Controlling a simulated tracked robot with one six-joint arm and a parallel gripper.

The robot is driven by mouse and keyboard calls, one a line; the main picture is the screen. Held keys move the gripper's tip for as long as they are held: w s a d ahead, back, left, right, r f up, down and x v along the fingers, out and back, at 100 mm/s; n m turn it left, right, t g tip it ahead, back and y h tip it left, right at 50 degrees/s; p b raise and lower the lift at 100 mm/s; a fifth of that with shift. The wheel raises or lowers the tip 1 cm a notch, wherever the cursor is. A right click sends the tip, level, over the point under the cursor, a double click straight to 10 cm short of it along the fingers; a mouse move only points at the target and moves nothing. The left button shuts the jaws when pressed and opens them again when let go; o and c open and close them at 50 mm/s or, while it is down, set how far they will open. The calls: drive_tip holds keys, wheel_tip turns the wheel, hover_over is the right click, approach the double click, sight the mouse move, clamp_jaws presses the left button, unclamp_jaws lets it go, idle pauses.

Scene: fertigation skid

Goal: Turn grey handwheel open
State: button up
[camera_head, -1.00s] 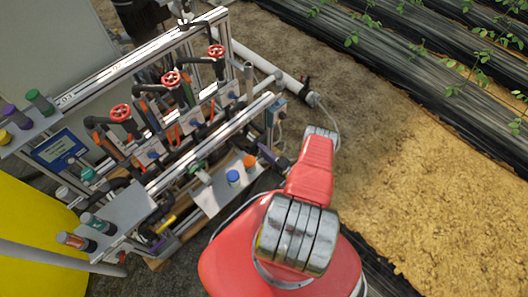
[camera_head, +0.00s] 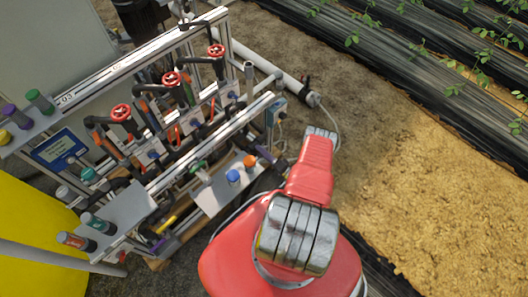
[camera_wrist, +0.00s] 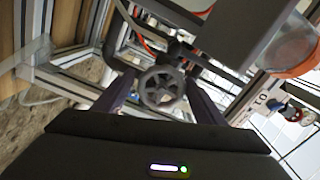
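The grey handwheel (camera_wrist: 162,88) is a small, dark, spoked wheel in the middle of the wrist view, on a valve among the frame rails. My gripper (camera_wrist: 160,80) is open, with one dark purple finger on each side of the wheel. Gaps show between the fingers and the rim; I cannot tell how deep the fingertips reach. In the head view my gripper (camera_head: 272,156) is small and partly hidden by my red arm, at the right end of the skid. I cannot make out the grey handwheel in that view.
Red handwheels (camera_head: 171,78) stand in a row on the skid's upper pipes. A shelf with a blue cap (camera_head: 233,176) and an orange cap (camera_head: 250,161) is left of my gripper. In the wrist view metal rails (camera_wrist: 62,85) lie close by. Open soil (camera_head: 400,190) is to the right.

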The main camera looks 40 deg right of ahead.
drive_tip(key=shift+o, duration=1.1)
drive_tip(key=shift+d+r, duration=0.1)
drive_tip(key=shift+d, duration=0.1)
drive_tip(key=s, duration=1.3)
drive_tip(key=shift+s+d, duration=0.15)
drive_tip(key=shift+s, duration=0.2)
